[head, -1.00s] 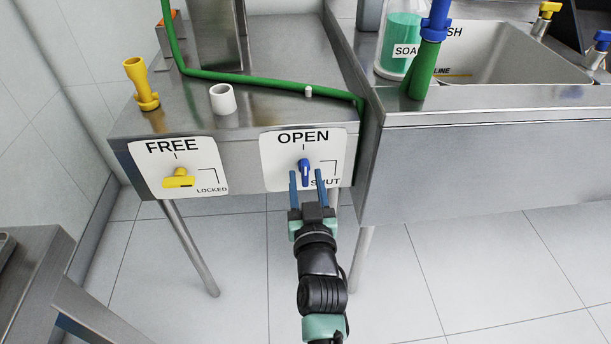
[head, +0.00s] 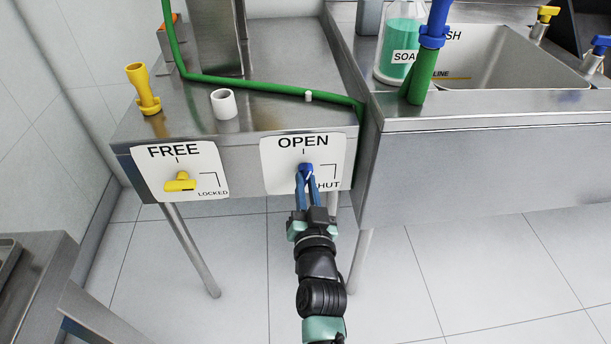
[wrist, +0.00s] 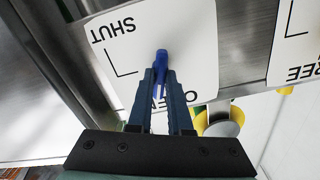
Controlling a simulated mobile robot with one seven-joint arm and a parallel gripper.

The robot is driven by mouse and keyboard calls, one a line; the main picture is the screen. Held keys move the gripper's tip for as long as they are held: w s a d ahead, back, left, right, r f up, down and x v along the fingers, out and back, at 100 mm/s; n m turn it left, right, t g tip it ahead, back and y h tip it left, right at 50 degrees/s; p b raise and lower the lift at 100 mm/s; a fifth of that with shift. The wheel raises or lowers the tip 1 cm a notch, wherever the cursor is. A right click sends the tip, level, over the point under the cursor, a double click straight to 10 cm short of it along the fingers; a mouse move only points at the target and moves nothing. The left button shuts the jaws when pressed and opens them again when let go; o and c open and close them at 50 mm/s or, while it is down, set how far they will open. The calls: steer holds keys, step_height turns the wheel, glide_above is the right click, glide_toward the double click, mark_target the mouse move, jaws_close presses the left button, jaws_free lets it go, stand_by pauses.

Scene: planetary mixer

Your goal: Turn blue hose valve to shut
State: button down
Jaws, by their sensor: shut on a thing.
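The blue hose valve (head: 306,168) is a small blue handle on a white plate (head: 330,152) marked OPEN at the top and SHUT at the lower right. My gripper (head: 306,178) is shut on the handle from the front, and its blue fingers cover part of the handle and of the SHUT label. In the wrist view the blue valve (wrist: 161,60) sits between my fingertips (wrist: 160,74), with the plate upside down. The handle looks upright, in line with the OPEN mark.
A yellow valve (head: 180,182) on a FREE/LOCKED plate is to the left. A green hose (head: 260,84) runs over the steel counter (head: 285,50), where a white cup-like piece (head: 224,104) and a yellow fitting (head: 143,90) stand. The sink unit (head: 480,170) juts out at right.

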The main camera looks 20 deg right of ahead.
steer(key=shift+m, duration=0.3)
steer(key=m, duration=0.4)
steer(key=shift+m+p, duration=0.3)
steer(key=shift+p, duration=0.05)
